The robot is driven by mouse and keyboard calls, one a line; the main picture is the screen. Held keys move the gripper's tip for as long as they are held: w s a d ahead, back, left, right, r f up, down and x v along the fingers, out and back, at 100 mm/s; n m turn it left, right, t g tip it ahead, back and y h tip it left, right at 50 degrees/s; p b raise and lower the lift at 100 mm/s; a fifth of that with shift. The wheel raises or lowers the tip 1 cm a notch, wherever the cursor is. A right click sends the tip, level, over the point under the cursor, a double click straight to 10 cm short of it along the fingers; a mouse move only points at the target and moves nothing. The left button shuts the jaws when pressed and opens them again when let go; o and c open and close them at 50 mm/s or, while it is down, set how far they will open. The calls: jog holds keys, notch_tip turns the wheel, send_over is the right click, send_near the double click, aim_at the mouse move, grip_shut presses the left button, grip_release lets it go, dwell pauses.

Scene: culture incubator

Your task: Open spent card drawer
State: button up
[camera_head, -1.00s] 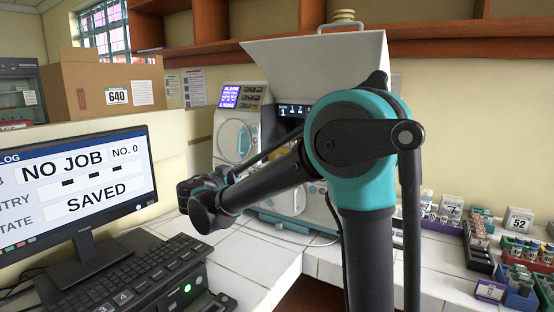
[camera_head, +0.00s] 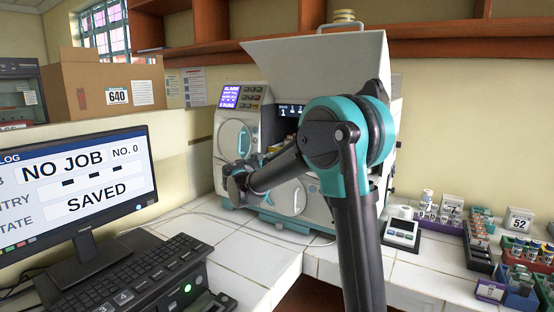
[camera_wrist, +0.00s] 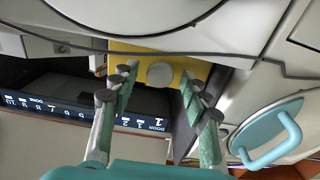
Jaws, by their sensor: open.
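A yellow drawer front (camera_wrist: 150,52) with a round grey knob (camera_wrist: 160,73) shows in the wrist view, set in the white incubator machine (camera_head: 300,75). I take it to be the spent card drawer; no label on it is readable. My gripper (camera_wrist: 157,79) is open. In the head view my wrist is in front of the machine and the fingers are mostly hidden.
A round door with a teal handle (camera_wrist: 265,143) and a dark numbered display strip (camera_wrist: 80,108) are close to my gripper. Left are the monitor (camera_head: 75,185) and keyboard (camera_head: 125,275). Vial racks (camera_head: 520,270) and a small button box (camera_head: 402,233) stand right.

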jog(key=shift+w+d, duration=0.15)
jog(key=shift+w, duration=0.1)
grip_shut()
dwell(0.3)
